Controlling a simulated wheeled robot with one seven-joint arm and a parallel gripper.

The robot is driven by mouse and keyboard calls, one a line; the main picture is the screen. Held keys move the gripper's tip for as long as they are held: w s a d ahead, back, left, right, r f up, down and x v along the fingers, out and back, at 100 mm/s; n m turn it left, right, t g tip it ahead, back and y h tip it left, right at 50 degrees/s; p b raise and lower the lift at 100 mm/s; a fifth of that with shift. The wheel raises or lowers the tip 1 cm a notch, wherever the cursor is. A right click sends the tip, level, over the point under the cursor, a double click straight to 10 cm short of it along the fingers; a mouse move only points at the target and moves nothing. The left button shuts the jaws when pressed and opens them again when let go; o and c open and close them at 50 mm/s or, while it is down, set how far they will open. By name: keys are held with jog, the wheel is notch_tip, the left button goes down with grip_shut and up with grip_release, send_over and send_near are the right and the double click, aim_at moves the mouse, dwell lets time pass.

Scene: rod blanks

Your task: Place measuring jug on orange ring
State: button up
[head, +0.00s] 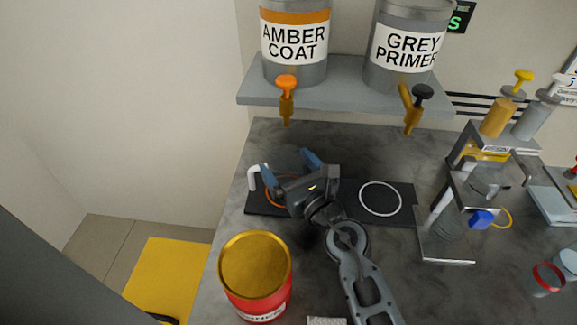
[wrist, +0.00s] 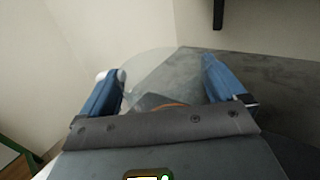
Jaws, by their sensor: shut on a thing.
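The measuring jug is clear and hard to make out; its white handle (head: 253,174) shows just left of my gripper (head: 287,163) in the head view. In the wrist view the jug's faint round clear body (wrist: 160,68) lies between the two blue fingers of my gripper (wrist: 160,76). My gripper is shut on the jug. The orange ring (head: 268,193) is on the dark mat, mostly hidden under my gripper; an arc of it shows in the wrist view (wrist: 170,105). The jug is over or at the ring; I cannot tell whether it touches the mat.
A white ring (head: 380,198) is on the same dark mat (head: 345,193), to the right. A red tin (head: 256,285) with a gold lid stands in front. The shelf (head: 345,85) with two labelled, tapped cans is above. A metal stand (head: 445,220) is at right.

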jog(key=shift+f, duration=0.15)
jog(key=o, duration=0.7)
jog(key=shift+c, duration=0.2)
jog(key=shift+s+r, duration=0.1)
jog(key=shift+r, duration=0.15)
jog(key=v, duration=1.2)
jog(key=shift+f, duration=0.1)
